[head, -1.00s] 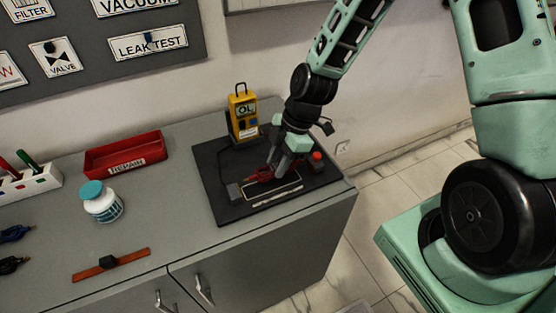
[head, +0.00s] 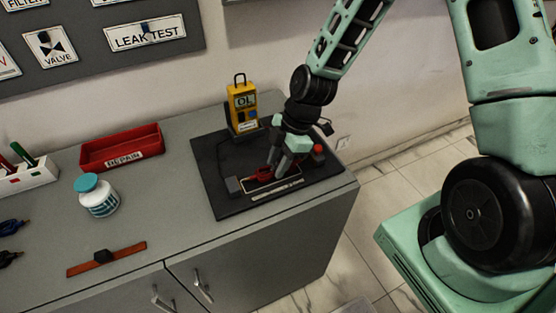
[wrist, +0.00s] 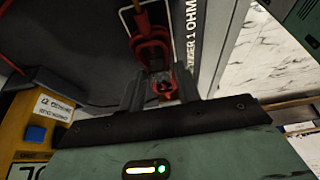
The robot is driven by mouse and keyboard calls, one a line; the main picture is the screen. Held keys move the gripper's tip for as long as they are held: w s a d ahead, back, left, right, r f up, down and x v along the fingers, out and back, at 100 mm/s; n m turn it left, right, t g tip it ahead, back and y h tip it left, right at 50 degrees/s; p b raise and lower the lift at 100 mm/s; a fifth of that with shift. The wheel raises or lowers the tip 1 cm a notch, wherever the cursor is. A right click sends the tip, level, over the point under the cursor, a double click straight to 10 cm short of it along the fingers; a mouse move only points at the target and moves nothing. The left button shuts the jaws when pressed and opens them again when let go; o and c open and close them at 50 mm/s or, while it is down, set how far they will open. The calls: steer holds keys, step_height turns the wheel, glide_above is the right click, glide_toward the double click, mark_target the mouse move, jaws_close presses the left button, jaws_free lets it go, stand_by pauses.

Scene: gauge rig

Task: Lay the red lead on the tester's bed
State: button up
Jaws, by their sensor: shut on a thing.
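My gripper (head: 278,167) points down over the black mat at the right end of the bench. It is shut on the red lead (head: 262,172). In the wrist view the two dark fingers (wrist: 160,88) close on the red clip-like end of the lead (wrist: 150,45). The tester (head: 242,103) is yellow, stands upright at the mat's back edge and reads "OL". The bed appears as a pale-outlined strip (head: 258,192) on the mat, just under the gripper. I cannot tell whether the lead touches it.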

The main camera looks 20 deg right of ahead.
steer(key=shift+f+b, duration=0.3)
steer(key=shift+f, duration=0.2)
steer(key=o, duration=1.5)
steer(key=shift+o, duration=0.2)
steer(key=shift+r, duration=0.15)
steer(key=shift+r+p, duration=3.45)
steer(key=shift+r, duration=0.5)
steer(key=shift+f, duration=0.1)
